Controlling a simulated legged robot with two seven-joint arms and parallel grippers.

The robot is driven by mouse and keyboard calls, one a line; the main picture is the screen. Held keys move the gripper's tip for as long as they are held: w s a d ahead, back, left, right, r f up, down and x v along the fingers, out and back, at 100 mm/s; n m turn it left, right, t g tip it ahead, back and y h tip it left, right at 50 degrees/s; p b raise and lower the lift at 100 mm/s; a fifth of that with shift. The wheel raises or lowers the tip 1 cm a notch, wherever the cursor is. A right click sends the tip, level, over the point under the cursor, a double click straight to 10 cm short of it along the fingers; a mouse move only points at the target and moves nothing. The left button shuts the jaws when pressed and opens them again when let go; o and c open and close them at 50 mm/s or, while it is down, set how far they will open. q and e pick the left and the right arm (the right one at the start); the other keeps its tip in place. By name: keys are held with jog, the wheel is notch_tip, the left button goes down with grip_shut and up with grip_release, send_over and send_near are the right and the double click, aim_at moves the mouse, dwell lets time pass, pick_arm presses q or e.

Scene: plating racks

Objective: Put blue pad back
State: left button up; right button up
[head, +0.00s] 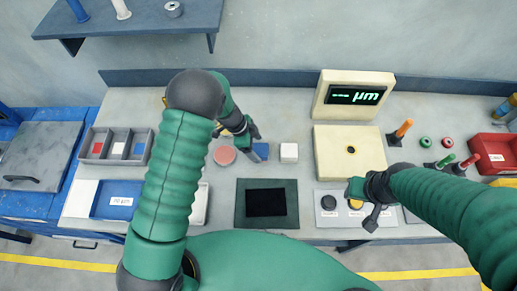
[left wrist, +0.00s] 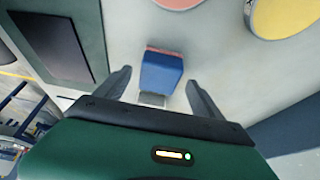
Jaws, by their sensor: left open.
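The blue pad (head: 261,152) lies on the bench between a red disc (head: 224,155) and a white block (head: 289,152). In the left wrist view the blue pad (left wrist: 161,75) shows a blue face with a reddish far edge. My left gripper (head: 254,143) is low at the pad, open; its fingers (left wrist: 158,80) stand on either side of the pad, with gaps visible. A grey rack (head: 117,160) at left has compartments showing red, white and blue. My right gripper (head: 368,203) is over the button panel; its jaw opening is unclear.
A dark mat (head: 237,220) lies at the front centre. A cream gauge (head: 350,165) with a lit "µm" display (head: 356,95) stands right of the white block. A blue labelled tray (head: 115,212) lies at left front. Screwdrivers and a red bin (head: 488,140) are at right.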

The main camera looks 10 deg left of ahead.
pick_arm(q)
jog(key=w+a+r+n+t+y, duration=0.2)
jog(key=a+r+n+t, duration=0.2)
jog(key=r, duration=0.5)
jog(key=w+a+r+n+t+y, duration=0.1)
jog(key=w+a+r+n+t, duration=0.2)
jog(key=r, duration=0.7)
jog(key=s+f+n+g+y, duration=0.1)
jog(key=s+f+n+g, duration=0.2)
jog(key=s, duration=1.9)
jog(key=n+g, duration=0.2)
jog(key=n, duration=0.3)
jog(key=shift+s+a+n+y, duration=0.3)
jog(key=shift+s+a, duration=0.05)
